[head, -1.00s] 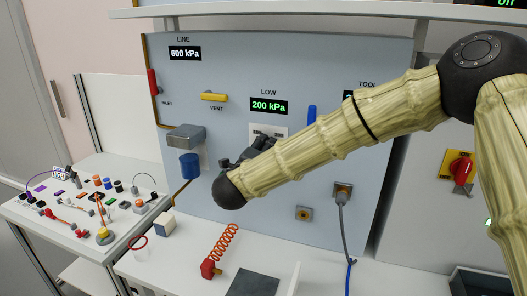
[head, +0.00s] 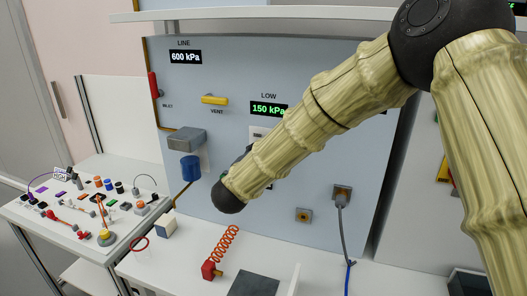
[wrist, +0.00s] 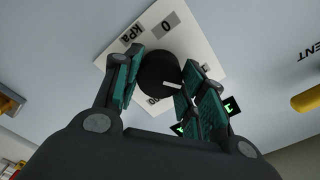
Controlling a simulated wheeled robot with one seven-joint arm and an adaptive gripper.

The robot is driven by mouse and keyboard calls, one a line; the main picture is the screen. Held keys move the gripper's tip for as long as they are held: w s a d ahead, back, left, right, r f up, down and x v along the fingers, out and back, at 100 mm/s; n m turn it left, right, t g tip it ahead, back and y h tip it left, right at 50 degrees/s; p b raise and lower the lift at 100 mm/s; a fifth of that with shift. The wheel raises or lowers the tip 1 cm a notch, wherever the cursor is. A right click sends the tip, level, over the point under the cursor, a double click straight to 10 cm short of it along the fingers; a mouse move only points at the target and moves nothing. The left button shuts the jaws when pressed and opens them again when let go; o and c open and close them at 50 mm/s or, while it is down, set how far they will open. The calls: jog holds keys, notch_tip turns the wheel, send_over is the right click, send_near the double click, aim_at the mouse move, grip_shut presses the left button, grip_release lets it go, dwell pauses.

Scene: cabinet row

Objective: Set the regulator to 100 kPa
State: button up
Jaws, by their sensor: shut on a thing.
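The regulator knob (wrist: 155,72) is black with a white pointer line, on a white scale plate (wrist: 192,45) marked "kPa" and "0". My gripper (wrist: 161,76) is shut on the knob, with a green-padded finger on either side. In the head view my forearm hides the knob and nearly all of my gripper. The LOW display (head: 268,110) reads 150 kPa, its right edge touching my arm's outline. The LINE display (head: 185,57) reads 600 kPa. The TOOL display is mostly hidden behind my arm.
A yellow VENT handle (head: 214,100), a red INLET handle (head: 153,84) and a blue cup (head: 190,167) are left on the panel. A plugged socket (head: 342,192) is lower right. Below, the bench carries a red coiled hose (head: 222,250).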

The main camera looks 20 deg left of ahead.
jog(key=shift+n, duration=0.9)
jog(key=shift+f, duration=0.1)
jog(key=o, duration=1)
jog(key=shift+o, duration=0.2)
jog(key=shift+s, duration=0.15)
jog(key=s, duration=0.7)
jog(key=shift+s+a, duration=0.15)
jog(key=shift+a, duration=0.05)
